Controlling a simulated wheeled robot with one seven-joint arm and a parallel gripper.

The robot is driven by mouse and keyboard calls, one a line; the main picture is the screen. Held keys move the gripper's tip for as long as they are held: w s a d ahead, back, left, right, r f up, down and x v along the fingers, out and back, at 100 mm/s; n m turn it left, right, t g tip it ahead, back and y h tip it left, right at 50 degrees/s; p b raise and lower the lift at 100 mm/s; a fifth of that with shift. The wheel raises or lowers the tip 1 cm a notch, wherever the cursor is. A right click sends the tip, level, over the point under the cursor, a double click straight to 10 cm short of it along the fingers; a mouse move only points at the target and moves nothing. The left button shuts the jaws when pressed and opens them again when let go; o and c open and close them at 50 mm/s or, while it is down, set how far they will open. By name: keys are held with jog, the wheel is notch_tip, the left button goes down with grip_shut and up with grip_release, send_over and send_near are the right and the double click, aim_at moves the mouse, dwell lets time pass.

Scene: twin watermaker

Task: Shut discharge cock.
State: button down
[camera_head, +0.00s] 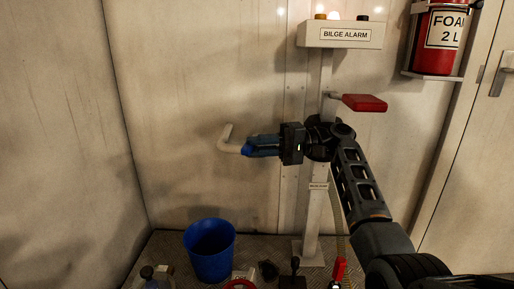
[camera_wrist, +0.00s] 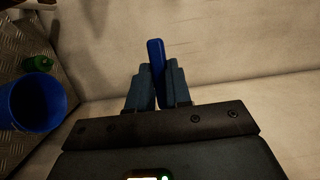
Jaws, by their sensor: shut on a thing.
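My gripper (camera_head: 254,147) is shut on a blue lever (camera_head: 246,151), beside a pale bent pipe (camera_head: 226,140) at the wall. In the wrist view the blue lever (camera_wrist: 156,50) stands between the two fingers of my gripper (camera_wrist: 157,72), and its end sticks out past them. The lever's root and any valve body are hidden behind my gripper. I cannot tell from these views which lever is the discharge cock.
A red lever (camera_head: 364,103) juts from the post (camera_head: 312,220) above my arm. A bilge alarm box (camera_head: 337,35) tops the post. A red foam extinguisher (camera_head: 436,45) hangs at right. A blue bucket (camera_head: 209,251) and several small items stand on the floor below.

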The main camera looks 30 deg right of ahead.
jog(key=shift+d+n+g, duration=0.15)
jog(key=shift+n+g, duration=0.25)
jog(key=shift+g, duration=0.2)
jog(key=c, duration=1.3)
grip_release()
jog(key=v, duration=0.7)
jog(key=shift+s+d+f+p, duration=0.15)
jog(key=shift+d+p, duration=0.2)
jog(key=shift+d, duration=0.05)
jog(key=shift+c, duration=0.5)
